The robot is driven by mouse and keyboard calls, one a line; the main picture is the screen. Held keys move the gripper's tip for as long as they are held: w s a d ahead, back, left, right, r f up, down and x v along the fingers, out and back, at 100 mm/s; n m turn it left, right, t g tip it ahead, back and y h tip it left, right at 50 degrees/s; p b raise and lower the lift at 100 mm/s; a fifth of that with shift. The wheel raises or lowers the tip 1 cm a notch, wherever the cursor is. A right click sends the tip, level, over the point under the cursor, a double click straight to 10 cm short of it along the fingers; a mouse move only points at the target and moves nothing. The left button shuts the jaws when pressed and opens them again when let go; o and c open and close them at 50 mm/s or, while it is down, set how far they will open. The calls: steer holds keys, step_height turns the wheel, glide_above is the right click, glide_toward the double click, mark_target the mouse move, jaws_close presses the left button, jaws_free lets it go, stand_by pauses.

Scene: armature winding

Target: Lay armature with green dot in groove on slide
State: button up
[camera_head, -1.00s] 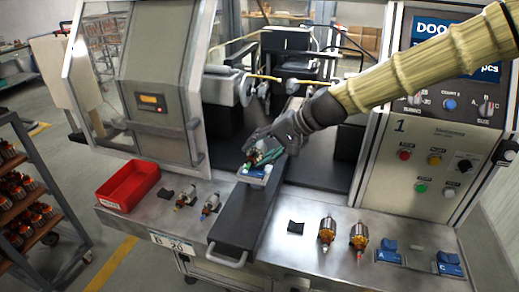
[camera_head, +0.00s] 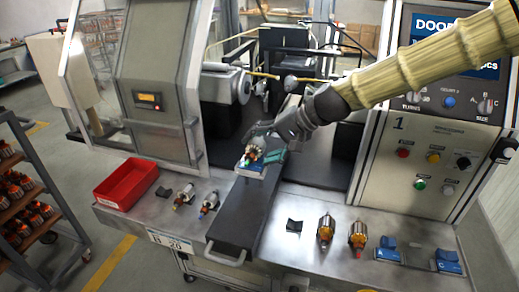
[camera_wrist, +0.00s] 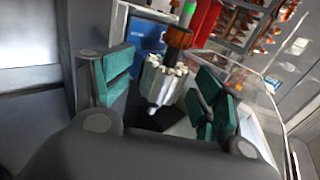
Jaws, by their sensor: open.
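My gripper (camera_head: 264,146) is at the armature, above the slide. Its two green-padded fingers (camera_wrist: 163,88) stand apart on either side of the armature, with visible gaps. How fully the armature sits in the groove is hidden.
A red bin (camera_head: 127,186) stands at the left. Two small armatures (camera_head: 184,196) lie left of the slide and two larger ones (camera_head: 326,230) right of it. Blue blocks (camera_head: 388,249) sit at the front right. The control panel (camera_head: 430,165) rises at the right.

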steer(key=v, duration=0.6)
steer(key=shift+d, duration=0.45)
stand_by(0.4)
